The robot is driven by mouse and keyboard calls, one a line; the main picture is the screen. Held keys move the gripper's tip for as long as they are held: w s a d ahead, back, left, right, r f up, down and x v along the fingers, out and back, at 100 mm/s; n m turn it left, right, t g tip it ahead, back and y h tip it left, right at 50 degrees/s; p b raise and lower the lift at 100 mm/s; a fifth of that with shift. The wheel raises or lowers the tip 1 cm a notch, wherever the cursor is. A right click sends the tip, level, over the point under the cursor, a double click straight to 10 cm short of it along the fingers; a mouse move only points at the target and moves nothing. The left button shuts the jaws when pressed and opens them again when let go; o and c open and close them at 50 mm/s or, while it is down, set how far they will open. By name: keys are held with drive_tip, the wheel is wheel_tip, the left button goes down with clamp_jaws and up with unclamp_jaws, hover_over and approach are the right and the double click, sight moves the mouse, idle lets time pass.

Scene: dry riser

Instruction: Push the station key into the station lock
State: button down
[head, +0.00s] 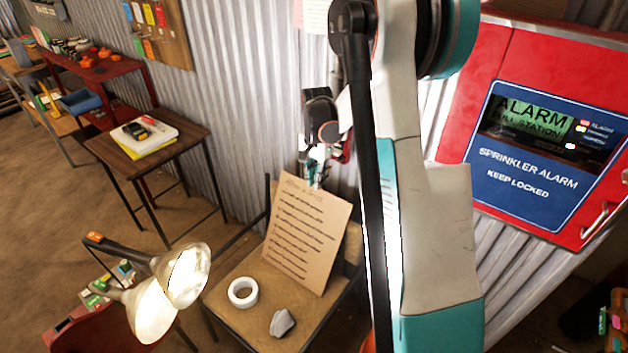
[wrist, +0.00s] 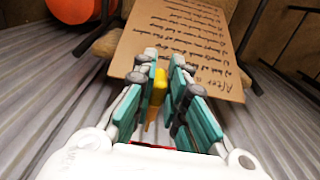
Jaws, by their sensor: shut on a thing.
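My gripper (wrist: 168,78) shows in the wrist view with its teal-padded fingers close together. It is shut on a narrow yellow thing, seemingly the station key (wrist: 158,88), which stands between the fingers. In the head view my gripper (head: 318,170) is small, in front of the corrugated wall and just above the handwritten cardboard sign; the key cannot be made out there. A small red part shows behind my gripper, partly hidden by my arm. I cannot make out the station lock in either view, nor whether the key touches anything.
The cardboard sign (head: 305,236) leans on a chair (head: 248,318) that holds a tape roll (head: 243,292) and a grey lump (head: 282,323). A red alarm cabinet (head: 488,52) is at right. A lamp (head: 183,275) stands front left; a small table (head: 118,158) stands behind it.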

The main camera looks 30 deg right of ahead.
drive_tip(key=shift+w+d, duration=0.35)
drive_tip(key=shift+d, duration=0.55)
drive_tip(key=shift+w+d, duration=0.3)
drive_tip(key=shift+d, duration=0.55)
drive_tip(key=shift+w+d, duration=0.25)
drive_tip(key=shift+d, duration=0.55)
drive_tip(key=shift+w+d, duration=0.25)
drive_tip(key=shift+d, duration=0.55)
idle(0.8)
